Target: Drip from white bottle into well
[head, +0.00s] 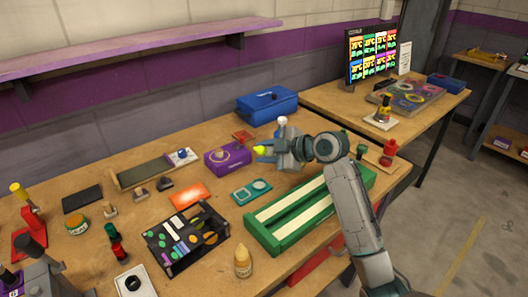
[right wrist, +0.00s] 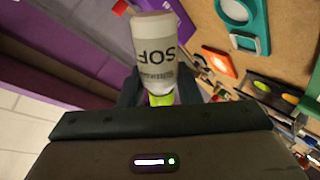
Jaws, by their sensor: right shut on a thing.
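My right gripper (head: 268,152) is shut on the white bottle and holds it above the table, near the purple box. In the right wrist view the white bottle (right wrist: 156,50) has dark lettering that reads upside down, with a yellow-green part (right wrist: 161,98) at the jaws. In the head view a yellow-green tip (head: 260,149) and a white end (head: 282,121) show at the gripper; most of the bottle is hidden. A teal plate (head: 238,196) with two light recesses lies below the gripper; I cannot tell whether either is the well.
A green slotted track (head: 262,238) lies right of the teal plate. A purple box (head: 216,163) and blue toolbox (head: 267,106) stand behind.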

